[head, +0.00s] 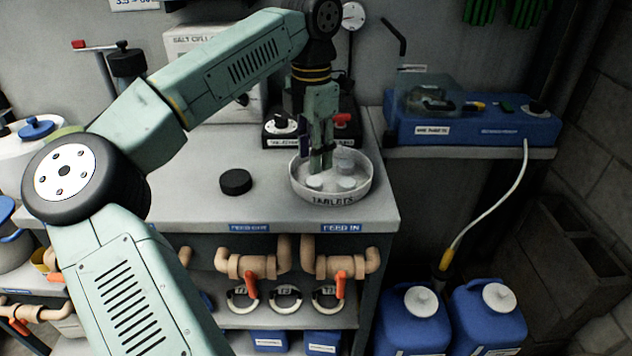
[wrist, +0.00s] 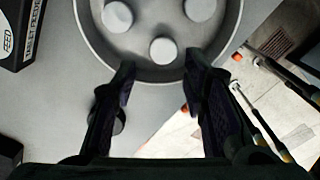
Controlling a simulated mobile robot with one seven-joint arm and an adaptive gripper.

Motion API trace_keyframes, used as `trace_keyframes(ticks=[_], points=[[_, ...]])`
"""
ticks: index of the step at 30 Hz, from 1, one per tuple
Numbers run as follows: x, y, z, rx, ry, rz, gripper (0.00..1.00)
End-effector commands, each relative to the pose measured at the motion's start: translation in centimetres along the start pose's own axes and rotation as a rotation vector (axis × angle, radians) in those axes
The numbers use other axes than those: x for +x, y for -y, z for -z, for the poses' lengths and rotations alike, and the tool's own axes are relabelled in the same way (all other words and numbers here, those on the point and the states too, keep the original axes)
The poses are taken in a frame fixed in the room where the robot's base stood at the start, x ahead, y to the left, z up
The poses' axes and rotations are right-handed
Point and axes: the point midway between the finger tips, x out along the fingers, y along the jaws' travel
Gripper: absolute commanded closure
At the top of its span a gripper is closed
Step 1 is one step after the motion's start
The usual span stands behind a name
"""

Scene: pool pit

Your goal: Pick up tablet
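A white round bowl labelled TABLETS (head: 333,200) stands on the grey bench top. Several pale, round tablets lie in it, including one at the front left (head: 315,184) and one at the right (head: 347,184). My gripper (head: 320,168) points down over the bowl, with its fingertips at tablet height or just above; I cannot tell which. In the wrist view the fingers are spread apart with nothing between them. One tablet (wrist: 163,50) sits just beyond the fingertips, roughly centred; two more (wrist: 117,17) (wrist: 200,9) lie farther in the bowl (wrist: 150,76).
A black round lid (head: 236,181) lies left of the bowl. A black box with a red knob (head: 343,120) stands close behind it. A blue unit (head: 470,125) is on the right shelf. Pipes with orange valve handles (head: 340,284) run below the bench front.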

Motion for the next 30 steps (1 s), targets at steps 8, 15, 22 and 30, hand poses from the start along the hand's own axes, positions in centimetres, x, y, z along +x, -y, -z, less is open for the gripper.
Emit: trace_keyframes(ticks=[8, 15, 22, 30], points=[[2.9, 0.4, -0.1, 0.002, 0.001, 0.004, 0.60], [5.5, 0.4, -0.2, 0.001, 0.003, 0.001, 0.60], [5.6, 0.4, -0.2, 0.001, 0.003, 0.001, 0.61], [5.6, 0.4, -0.2, 0.001, 0.003, 0.001, 0.79]])
